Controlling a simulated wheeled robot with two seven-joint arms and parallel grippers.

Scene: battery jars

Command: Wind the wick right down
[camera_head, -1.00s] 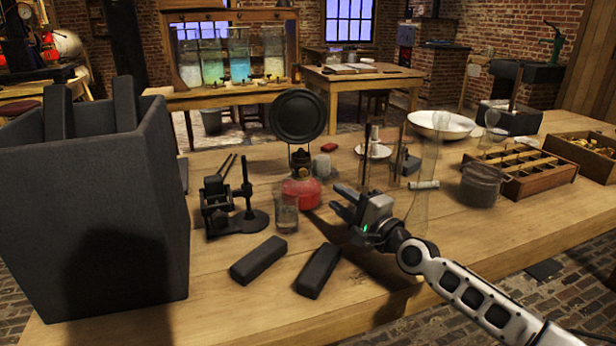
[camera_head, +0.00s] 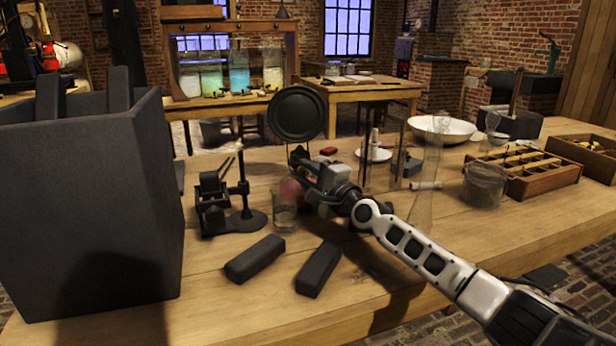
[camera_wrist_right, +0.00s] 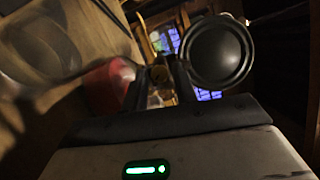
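The red oil lamp (camera_head: 289,190) stands on the bench, with a round black disc (camera_head: 297,113) above it. My right gripper (camera_head: 303,160) is at the lamp's burner and hides much of the lamp in the head view. In the right wrist view the two fingers (camera_wrist_right: 158,88) stand apart. A small brass part (camera_wrist_right: 159,74) of the lamp shows in the gap between them; I cannot tell whether they touch it. The red font (camera_wrist_right: 108,86) lies left of the fingers and the black disc (camera_wrist_right: 217,52) to the right. The wick is not visible. My left gripper is not in view.
A glass beaker (camera_head: 285,212) stands close in front of the lamp. A black metal stand (camera_head: 243,200) is to the left. Two dark blocks (camera_head: 255,258) lie in front. A tall glass chimney (camera_head: 425,190) stands right, near my right arm.

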